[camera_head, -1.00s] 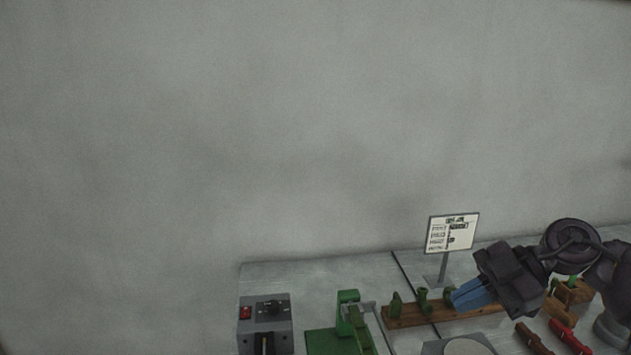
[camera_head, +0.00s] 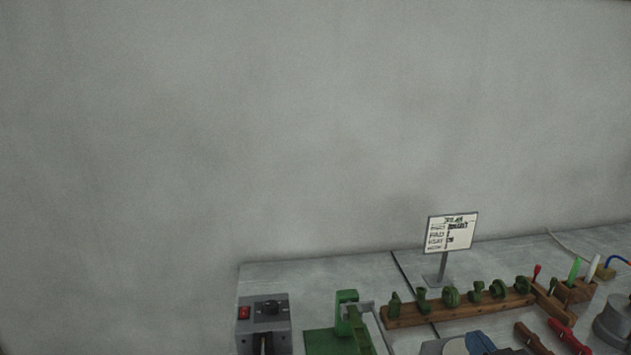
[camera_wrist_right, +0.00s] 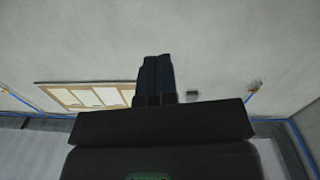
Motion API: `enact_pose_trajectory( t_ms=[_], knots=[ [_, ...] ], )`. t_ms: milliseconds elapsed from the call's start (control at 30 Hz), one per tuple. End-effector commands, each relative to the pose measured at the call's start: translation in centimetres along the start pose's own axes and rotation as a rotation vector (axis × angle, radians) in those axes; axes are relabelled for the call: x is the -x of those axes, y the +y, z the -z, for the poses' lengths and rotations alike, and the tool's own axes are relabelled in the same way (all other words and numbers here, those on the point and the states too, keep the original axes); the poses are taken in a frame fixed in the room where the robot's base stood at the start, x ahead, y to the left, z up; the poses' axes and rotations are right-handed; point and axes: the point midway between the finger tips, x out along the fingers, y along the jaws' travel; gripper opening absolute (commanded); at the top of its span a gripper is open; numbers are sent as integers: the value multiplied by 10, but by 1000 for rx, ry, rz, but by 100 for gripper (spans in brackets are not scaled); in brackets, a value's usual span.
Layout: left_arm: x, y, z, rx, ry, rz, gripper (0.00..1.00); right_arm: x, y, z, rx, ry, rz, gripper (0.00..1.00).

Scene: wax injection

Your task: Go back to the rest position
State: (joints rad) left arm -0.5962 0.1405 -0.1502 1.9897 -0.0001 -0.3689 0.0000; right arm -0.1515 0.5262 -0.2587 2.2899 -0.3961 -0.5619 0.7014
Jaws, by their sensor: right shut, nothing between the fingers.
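My left gripper is in neither view.
A wooden rack (camera_head: 408,319) with several green wax pieces stands on the bench (camera_head: 310,274). Also there are a sign (camera_head: 452,232), a grey control box (camera_head: 264,316), a green device (camera_head: 347,313) and red-handled pliers (camera_head: 567,335). A framed board (camera_wrist_right: 85,97) hangs on the wall.

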Motion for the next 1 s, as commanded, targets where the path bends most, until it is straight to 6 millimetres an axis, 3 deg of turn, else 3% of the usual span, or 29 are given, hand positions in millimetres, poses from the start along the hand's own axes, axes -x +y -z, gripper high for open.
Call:
enact_pose_trajectory(
  t_ms=[200,400,700,1000],
  knots=[
    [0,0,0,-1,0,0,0,60,14,-76,-33,-417,-174,0],
    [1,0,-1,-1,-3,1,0,123,8,-125,-43,-768,-196,0],
    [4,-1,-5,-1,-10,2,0,184,-8,-154,-60,-1061,-137,0],
    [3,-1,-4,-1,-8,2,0,228,-22,-166,-83,-1246,-59,0]
  ],
)
